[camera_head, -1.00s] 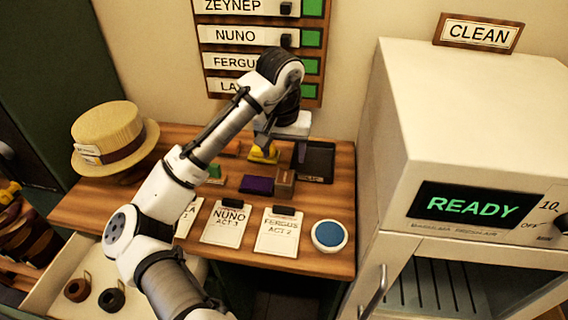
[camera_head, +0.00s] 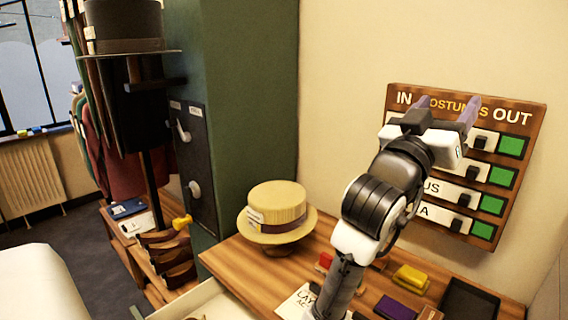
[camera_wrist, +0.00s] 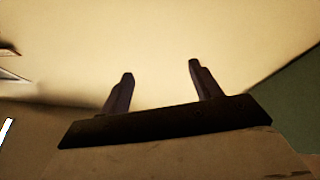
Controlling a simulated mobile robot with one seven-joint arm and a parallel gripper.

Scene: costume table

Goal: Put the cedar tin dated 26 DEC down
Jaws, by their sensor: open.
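My gripper (camera_head: 444,110) is raised in front of the name board, its two purple-grey fingers apart and pointing up. In the wrist view the open fingers (camera_wrist: 160,70) have nothing between them, with a pale surface behind. On the wooden table (camera_head: 240,262) lie a yellow block-like item (camera_head: 411,277), a purple one (camera_head: 394,308) and a red one (camera_head: 325,260). The yellow one lies apart from my gripper, left of a dark tray (camera_head: 470,300). I see no readable date, so I cannot tell which item is the cedar tin dated 26 DEC.
A straw hat (camera_head: 277,205) stands on the table's back left. The IN/OUT board (camera_head: 400,93) hangs on the wall behind my arm. A green cabinet (camera_head: 240,120) stands left of the table. My arm hides part of the tabletop. An open drawer (camera_head: 205,298) juts out in front.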

